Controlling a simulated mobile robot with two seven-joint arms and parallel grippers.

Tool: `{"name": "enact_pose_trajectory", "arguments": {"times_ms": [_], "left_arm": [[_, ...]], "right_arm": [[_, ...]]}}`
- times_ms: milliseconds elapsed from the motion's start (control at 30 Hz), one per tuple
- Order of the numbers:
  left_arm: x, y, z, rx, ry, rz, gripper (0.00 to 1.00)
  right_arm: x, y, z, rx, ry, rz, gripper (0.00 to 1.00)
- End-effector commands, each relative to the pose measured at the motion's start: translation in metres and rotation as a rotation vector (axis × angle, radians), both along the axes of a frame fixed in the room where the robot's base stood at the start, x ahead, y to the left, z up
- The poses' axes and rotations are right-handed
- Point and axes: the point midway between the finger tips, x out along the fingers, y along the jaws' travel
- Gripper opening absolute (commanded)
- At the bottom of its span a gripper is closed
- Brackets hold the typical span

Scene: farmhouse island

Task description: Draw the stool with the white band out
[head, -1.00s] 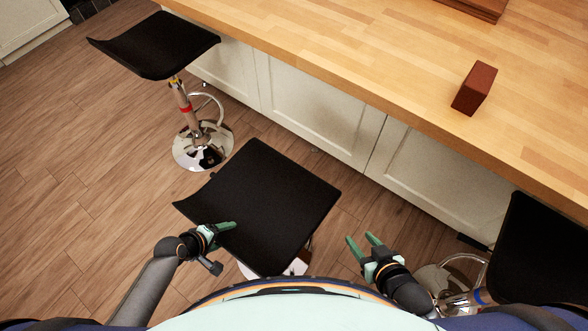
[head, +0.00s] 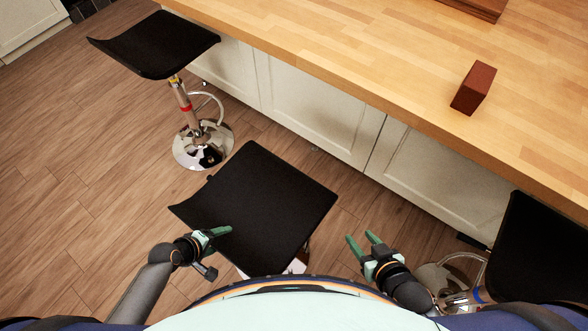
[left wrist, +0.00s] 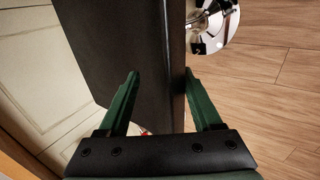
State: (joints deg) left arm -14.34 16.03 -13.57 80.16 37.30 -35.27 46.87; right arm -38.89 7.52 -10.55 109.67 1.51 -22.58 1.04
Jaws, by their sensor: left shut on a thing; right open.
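The middle stool has a black seat (head: 262,195), out from the island; its post and any band are hidden under the seat in the head view. My left gripper (head: 222,233) is shut on the seat's near-left edge. In the left wrist view its fingers (left wrist: 162,74) lie on either side of the dark seat edge (left wrist: 150,40). My right gripper (head: 361,239) is open and empty, right of this seat and apart from it. The left stool (head: 155,45) carries a red band on its post. The right stool (head: 535,250) shows a blue band.
The island's wooden top (head: 350,65) runs along the upper right, with white panels (head: 315,105) below it. A red-brown block (head: 473,88) stands on the top. Bare wood floor (head: 90,190) lies open to the left of the middle stool.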

Motion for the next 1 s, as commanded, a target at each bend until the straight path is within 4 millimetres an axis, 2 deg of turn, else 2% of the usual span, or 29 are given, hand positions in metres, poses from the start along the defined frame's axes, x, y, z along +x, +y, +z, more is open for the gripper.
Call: {"name": "enact_pose_trajectory", "arguments": {"times_ms": [33,600,633,900,1000], "left_arm": [[-0.014,0.010,-0.010,0.020,0.035,-0.002,0.00],[-0.028,0.020,-0.010,0.020,0.035,-0.002,0.00],[-0.027,0.020,-0.010,0.020,0.034,-0.002,0.68],[-0.027,0.017,-0.010,0.015,0.034,-0.003,0.99],[-0.026,0.016,-0.010,0.013,0.033,-0.003,1.00]], "right_arm": [[0.000,0.000,0.000,0.000,0.000,0.000,0.50],[0.000,0.000,0.003,0.000,0.000,0.000,0.50],[0.000,0.000,0.002,0.000,0.000,0.000,0.50],[0.000,0.000,0.002,0.000,0.000,0.000,0.50],[0.000,0.000,0.003,0.000,0.000,0.000,0.50]]}}
